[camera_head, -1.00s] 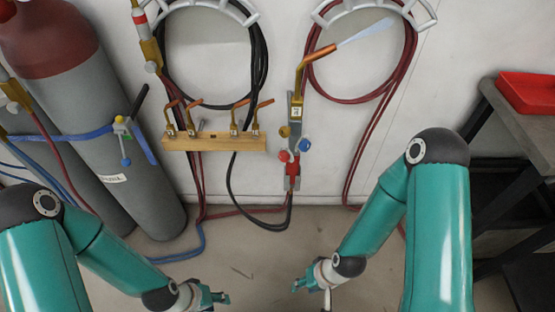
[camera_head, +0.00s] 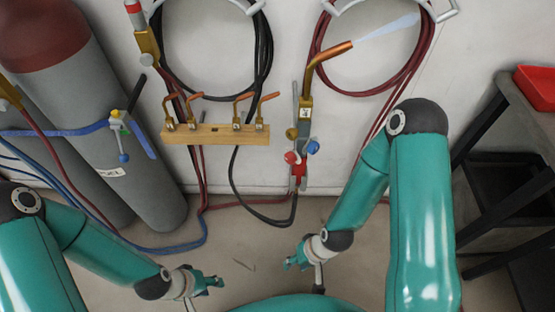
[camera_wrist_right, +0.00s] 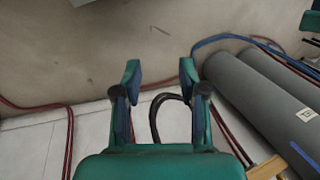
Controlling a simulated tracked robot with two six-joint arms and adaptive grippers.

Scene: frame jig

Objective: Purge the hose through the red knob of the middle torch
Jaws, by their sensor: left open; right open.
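A torch (camera_head: 304,110) hangs upright on a wall bracket, with a brass neck and copper tip (camera_head: 330,51). A pale bluish cone (camera_head: 388,29) extends from the tip up to the right. A red knob (camera_head: 290,157) is on the left of its lower body and a blue knob (camera_head: 313,148) on the right. No other such torch is clearly in view. My right gripper (camera_head: 290,263) is open and empty, below and apart from the torch; it also shows open in the right wrist view (camera_wrist_right: 160,76). My left gripper (camera_head: 214,284) is open, low and left of it.
A wooden rack (camera_head: 215,136) with several copper nozzles is left of the torch. Black hose (camera_head: 236,190) and red hose (camera_head: 424,60) hang on the wall. Grey cylinders (camera_head: 130,160) stand left. A dark shelf with a red tray (camera_head: 537,88) is right. Floor between the grippers is clear.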

